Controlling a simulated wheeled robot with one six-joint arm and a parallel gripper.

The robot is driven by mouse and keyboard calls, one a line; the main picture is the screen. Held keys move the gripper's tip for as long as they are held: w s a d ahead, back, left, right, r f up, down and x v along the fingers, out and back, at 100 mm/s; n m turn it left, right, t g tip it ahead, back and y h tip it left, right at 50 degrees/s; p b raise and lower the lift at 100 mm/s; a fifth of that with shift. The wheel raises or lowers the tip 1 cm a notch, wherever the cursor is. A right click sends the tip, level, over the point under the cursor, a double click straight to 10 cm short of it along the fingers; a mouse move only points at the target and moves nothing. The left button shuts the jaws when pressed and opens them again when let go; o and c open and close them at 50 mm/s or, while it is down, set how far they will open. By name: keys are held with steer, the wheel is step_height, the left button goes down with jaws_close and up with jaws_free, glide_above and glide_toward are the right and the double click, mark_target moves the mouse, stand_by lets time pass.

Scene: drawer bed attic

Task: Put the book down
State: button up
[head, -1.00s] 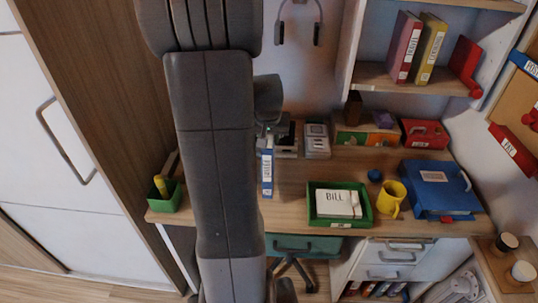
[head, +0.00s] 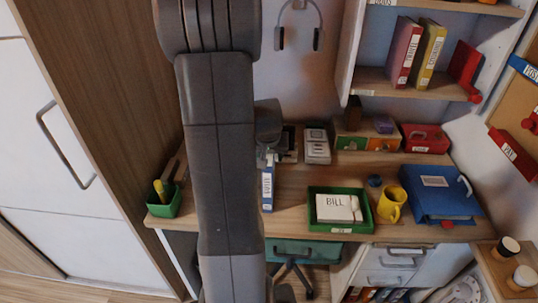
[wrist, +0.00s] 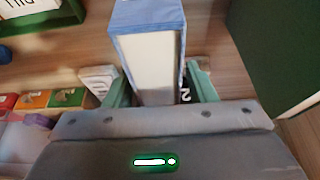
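The book (head: 267,188) is blue with a white spine label and stands upright over the front part of the desk (head: 291,214). My gripper (head: 268,160) is above its upper end in the head view, partly hidden by my arm. In the wrist view, the green fingers of my gripper (wrist: 160,75) lie on both sides of the book (wrist: 157,68), their tips against it. Its pale page block and blue cover show between them. I cannot tell whether its lower end touches the desk.
A green tray (head: 312,219) with a BILL paper, a yellow mug (head: 391,205) and a blue binder (head: 440,205) are on the right. A green pen cup (head: 164,207) stands at the left end. Small boxes (head: 355,141) line the back. Bare desk separates the book and tray.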

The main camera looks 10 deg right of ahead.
steer(key=shift+r, duration=0.1)
steer(key=v, duration=1.2)
steer(key=x, duration=1.2)
stand_by(0.3)
stand_by(0.4)
